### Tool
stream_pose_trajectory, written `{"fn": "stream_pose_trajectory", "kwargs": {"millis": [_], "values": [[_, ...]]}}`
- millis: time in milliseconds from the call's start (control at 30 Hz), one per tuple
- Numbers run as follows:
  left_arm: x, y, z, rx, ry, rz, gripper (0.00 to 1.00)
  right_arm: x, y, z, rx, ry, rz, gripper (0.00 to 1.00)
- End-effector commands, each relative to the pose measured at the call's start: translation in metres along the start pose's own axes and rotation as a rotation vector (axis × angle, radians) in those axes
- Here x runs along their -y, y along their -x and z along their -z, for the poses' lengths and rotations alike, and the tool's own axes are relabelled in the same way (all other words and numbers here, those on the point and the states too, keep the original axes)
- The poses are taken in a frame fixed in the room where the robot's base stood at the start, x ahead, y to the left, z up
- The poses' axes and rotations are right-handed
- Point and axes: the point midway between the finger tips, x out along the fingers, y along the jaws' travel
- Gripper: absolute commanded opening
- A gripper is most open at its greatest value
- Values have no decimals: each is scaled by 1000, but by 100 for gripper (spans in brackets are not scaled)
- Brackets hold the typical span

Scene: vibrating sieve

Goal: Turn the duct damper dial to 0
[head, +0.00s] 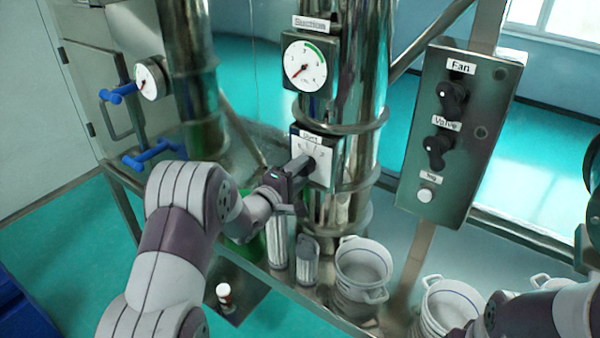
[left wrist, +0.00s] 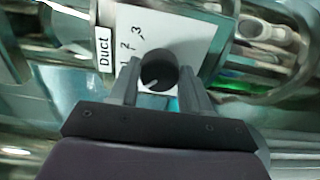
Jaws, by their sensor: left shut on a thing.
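The duct damper dial is a white square plate (head: 323,152) labelled "Duct" on the shiny vertical pipe. Its round black knob (left wrist: 158,69) shows in the left wrist view, with a pale pointer line toward the lower left of that picture. The numbers 2 and 3 show on the plate above the knob; the 0 is not readable. My left gripper (head: 300,170) is at the plate, and in the left wrist view its fingers (left wrist: 160,80) stand on either side of the knob, shut on it. In the head view the gripper hides the knob. My right gripper is not clearly in view.
A round suction gauge (head: 304,64) sits above the dial on the same pipe. A grey box (head: 455,130) with Fan and Valve knobs stands to the right. White pots (head: 362,264) and metal canisters (head: 306,262) stand below on the shelf.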

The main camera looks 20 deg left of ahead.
Motion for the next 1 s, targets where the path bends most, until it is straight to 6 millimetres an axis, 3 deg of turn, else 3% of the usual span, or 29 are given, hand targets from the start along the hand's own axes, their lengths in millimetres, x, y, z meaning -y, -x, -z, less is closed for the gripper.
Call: {"fn": "stream_pose_trajectory", "kwargs": {"millis": [33,67,133,433,567,1000], "values": [[1,1,1,-4,3,1,17,0,0,0,0,0,0,0],[1,1,1,-4,3,2,51,0,0,0,0,0,0,0],[1,1,1,-4,2,2,73,0,0,0,0,0,0,0],[1,1,0,-1,1,1,73,0,-1,0,0,0,0,0],[3,12,1,-2,0,0,73,0,-7,-1,0,0,0,0],[4,103,2,-6,2,0,73,0,-41,-5,0,0,0,0]]}}
